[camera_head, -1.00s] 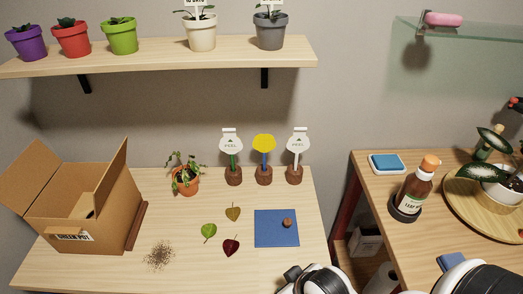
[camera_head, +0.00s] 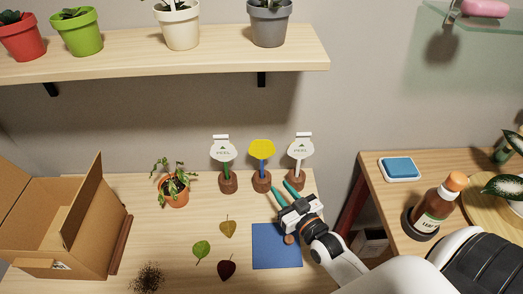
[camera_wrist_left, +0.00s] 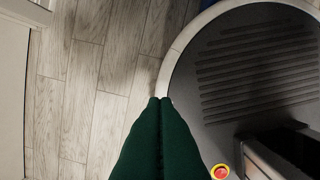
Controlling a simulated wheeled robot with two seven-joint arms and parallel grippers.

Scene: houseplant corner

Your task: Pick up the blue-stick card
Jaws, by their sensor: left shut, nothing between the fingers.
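The blue-stick card (camera_head: 262,149) has a yellow scalloped head on a blue stick and stands upright in a round brown base, between two white-headed cards. The green-stick card (camera_head: 223,152) is on its left and the white-stick card (camera_head: 300,150) on its right, each in a brown base. My right gripper (camera_head: 281,186) is open, its two teal fingers apart and empty. It is in front of and slightly right of the blue-stick card's base, below the card's head. My left gripper (camera_wrist_left: 160,100) shows only in the left wrist view, its green fingers together above the floor.
A blue mat (camera_head: 270,258) with a small brown piece lies under my right wrist. Several leaves, a potted plant (camera_head: 174,190) and an open cardboard box (camera_head: 60,225) are to the left. A shelf (camera_head: 180,62) of pots hangs above.

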